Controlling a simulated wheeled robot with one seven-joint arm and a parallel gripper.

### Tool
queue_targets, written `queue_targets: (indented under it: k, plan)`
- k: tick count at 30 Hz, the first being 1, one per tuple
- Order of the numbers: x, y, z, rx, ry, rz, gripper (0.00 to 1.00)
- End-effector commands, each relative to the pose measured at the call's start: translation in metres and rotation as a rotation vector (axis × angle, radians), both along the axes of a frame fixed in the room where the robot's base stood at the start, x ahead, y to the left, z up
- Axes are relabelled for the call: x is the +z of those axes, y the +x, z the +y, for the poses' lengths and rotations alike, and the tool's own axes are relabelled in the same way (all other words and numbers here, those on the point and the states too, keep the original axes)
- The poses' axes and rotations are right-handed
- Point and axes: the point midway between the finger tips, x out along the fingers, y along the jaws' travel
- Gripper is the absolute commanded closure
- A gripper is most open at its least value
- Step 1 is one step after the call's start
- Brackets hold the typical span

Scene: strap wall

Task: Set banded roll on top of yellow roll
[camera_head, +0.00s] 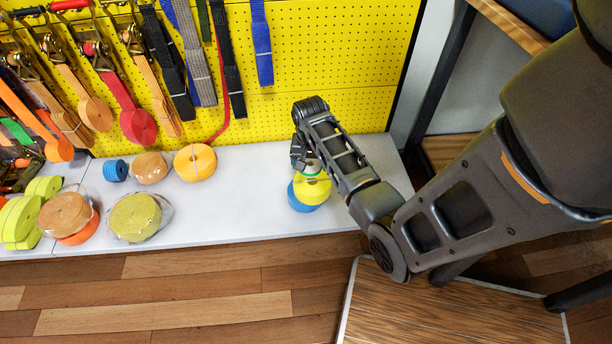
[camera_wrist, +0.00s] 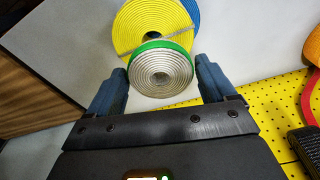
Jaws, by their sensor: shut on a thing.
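The banded roll (camera_wrist: 161,75), a small whitish spiral roll with a green band, sits between the two fingers of my gripper (camera_wrist: 160,84) in the wrist view. My gripper is shut on it. In the head view the banded roll (camera_head: 311,171) shows in part at the fingers (camera_head: 306,166), just above the yellow roll (camera_head: 316,190). The yellow roll (camera_wrist: 140,22) is wider and lies behind the banded roll in the wrist view, partly covered by it. The yellow roll rests on a blue roll (camera_head: 307,206). I cannot tell whether the banded and yellow rolls touch.
A white shelf (camera_head: 245,210) holds these rolls below a yellow pegboard (camera_head: 335,55) hung with straps. An orange-yellow roll (camera_head: 195,162), a wrapped olive roll (camera_head: 135,217) and several others stand to the left. The shelf between is clear.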

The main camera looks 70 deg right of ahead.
Motion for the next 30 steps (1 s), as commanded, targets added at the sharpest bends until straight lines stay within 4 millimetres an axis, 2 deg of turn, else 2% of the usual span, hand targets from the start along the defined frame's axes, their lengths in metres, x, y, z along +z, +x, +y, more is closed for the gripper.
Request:
queue_targets:
  k: [3,8,15,28,29,30]
  plan:
    - [-0.007,0.008,0.007,0.000,-0.001,0.000,0.27]
    - [-0.014,0.010,0.009,-0.001,-0.001,0.000,0.27]
    - [-0.047,0.010,0.009,-0.002,0.001,0.001,0.27]
    - [-0.052,0.010,0.010,0.000,0.000,-0.001,0.27]
    - [-0.052,0.010,0.009,0.000,0.000,0.000,0.15]
    - [-0.051,0.010,0.009,-0.001,0.000,0.000,0.11]
